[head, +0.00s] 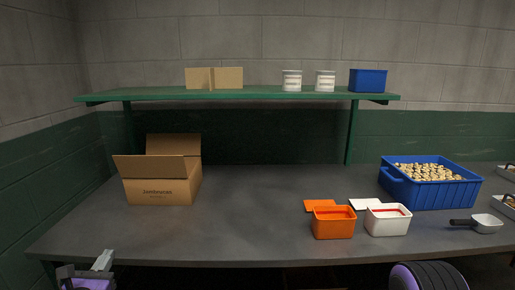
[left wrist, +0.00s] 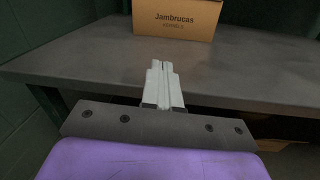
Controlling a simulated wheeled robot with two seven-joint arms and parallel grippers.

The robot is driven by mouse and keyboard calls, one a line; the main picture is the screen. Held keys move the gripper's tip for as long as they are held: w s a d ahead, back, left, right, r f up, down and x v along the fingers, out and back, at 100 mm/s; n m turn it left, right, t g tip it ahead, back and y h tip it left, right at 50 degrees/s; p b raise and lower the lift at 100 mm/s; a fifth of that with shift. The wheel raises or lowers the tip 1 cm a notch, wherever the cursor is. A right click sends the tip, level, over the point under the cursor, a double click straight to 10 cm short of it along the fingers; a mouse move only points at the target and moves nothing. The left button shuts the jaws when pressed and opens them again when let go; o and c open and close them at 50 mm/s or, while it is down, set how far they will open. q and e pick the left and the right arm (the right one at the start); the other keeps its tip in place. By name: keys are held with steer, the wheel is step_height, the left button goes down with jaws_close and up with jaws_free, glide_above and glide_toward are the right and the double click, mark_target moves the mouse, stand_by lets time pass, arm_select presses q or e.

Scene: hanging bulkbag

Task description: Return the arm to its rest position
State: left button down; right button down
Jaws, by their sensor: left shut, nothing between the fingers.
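My left gripper (head: 104,260) is at the lower left of the head view, low by the front edge of the grey table (head: 240,225). In the left wrist view its two pale fingers (left wrist: 161,68) are together with nothing between them. They point toward the table and the open cardboard box (head: 160,190). The box also shows in the left wrist view (left wrist: 176,18), beyond the fingertips and apart from them. A purple and dark rounded part of me shows at the bottom right of the head view. My right gripper is not seen.
An orange tub (head: 333,229) and a white tub (head: 387,226) stand right of centre, lids beside them. A blue crate (head: 430,194) holds many small pale pieces. A scoop (head: 485,223) lies at right. A green shelf (head: 240,94) spans the back. The table's middle is clear.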

arm_select(q)
steer(key=s+d+f+m+g+h, duration=0.1)
steer(key=s+d+f+m+g, duration=0.35)
steer(key=f+m, duration=0.45)
steer(key=s+d+f+m+g, duration=0.45)
steer(key=f+m, duration=0.35)
steer(key=f, duration=0.2)
steer(key=s+f+m+g+y, duration=0.1)
steer(key=s+f+m+g, duration=0.1)
steer(key=s+f+m, duration=0.4)
steer(key=s+f+m+g+y, duration=0.1)
steer(key=s+f+m+g, duration=0.2)
steer(key=s, duration=1.4)
step_height(320, 180, down, 3)
steer(key=m, duration=0.3)
steer(key=shift+s+a+g, duration=0.15)
steer(key=shift+s+g, duration=0.15)
